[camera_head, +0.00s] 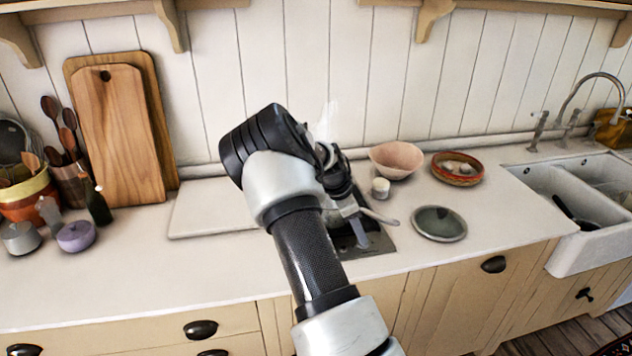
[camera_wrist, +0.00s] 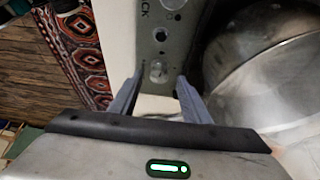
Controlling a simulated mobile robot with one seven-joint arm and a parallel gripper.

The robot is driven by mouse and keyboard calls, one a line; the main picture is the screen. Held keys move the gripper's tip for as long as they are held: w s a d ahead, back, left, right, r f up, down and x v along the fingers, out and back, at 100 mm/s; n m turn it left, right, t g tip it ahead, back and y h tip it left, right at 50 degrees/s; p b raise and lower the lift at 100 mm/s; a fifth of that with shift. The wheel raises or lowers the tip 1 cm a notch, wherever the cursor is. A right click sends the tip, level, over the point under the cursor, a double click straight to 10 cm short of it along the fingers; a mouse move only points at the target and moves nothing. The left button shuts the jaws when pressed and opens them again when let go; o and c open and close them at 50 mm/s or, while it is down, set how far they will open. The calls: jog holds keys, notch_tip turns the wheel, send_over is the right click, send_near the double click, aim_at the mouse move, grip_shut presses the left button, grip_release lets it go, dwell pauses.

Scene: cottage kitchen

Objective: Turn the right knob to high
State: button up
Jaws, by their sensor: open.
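A grey hob (camera_head: 382,242) is set in the pale counter, mostly hidden behind my arm in the head view. In the wrist view its grey control panel (camera_wrist: 147,52) carries a round dark control (camera_wrist: 160,34) and a silver knob (camera_wrist: 157,71) nearer to me. My gripper (camera_wrist: 156,84) is open, with its two grey fingers pointing at the panel, one on each side of the silver knob. I cannot tell whether they touch it. The knob's setting is too small to read. In the head view my gripper (camera_head: 358,232) is over the hob's front part.
A large metal pan (camera_wrist: 270,85) stands close beside the right finger in the wrist view. A pink bowl (camera_head: 396,160), a white jar (camera_head: 380,188) and a green plate (camera_head: 438,223) are near the hob. A patterned rug (camera_wrist: 88,55) lies below the counter edge.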

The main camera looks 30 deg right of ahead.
jog(key=s+v, duration=0.2)
jog(key=v, duration=1.4)
jog(key=s+a+r+n+t+y, duration=0.3)
jog(key=s+a+r+n, duration=0.5)
jog(key=a, duration=0.3)
jog(key=shift+s+a+r+y, duration=0.2)
jog(key=shift+r+y, duration=0.3)
jog(key=shift+r, duration=0.15)
jog(key=shift+f, duration=0.1)
jog(key=m+t+y+b, duration=0.4)
jog(key=m+t+b, duration=0.7)
jog(key=m+b, duration=0.8)
send_near(368, 237)
jog(key=shift+m, duration=0.6)
jog(key=x, duration=0.3)
jog(key=b+x, duration=0.1)
jog(key=x, duration=0.2)
jog(key=b+x, duration=0.1)
jog(key=x, duration=0.2)
jog(key=shift+w+a, duration=0.1)
jog(key=shift+a, duration=0.3)
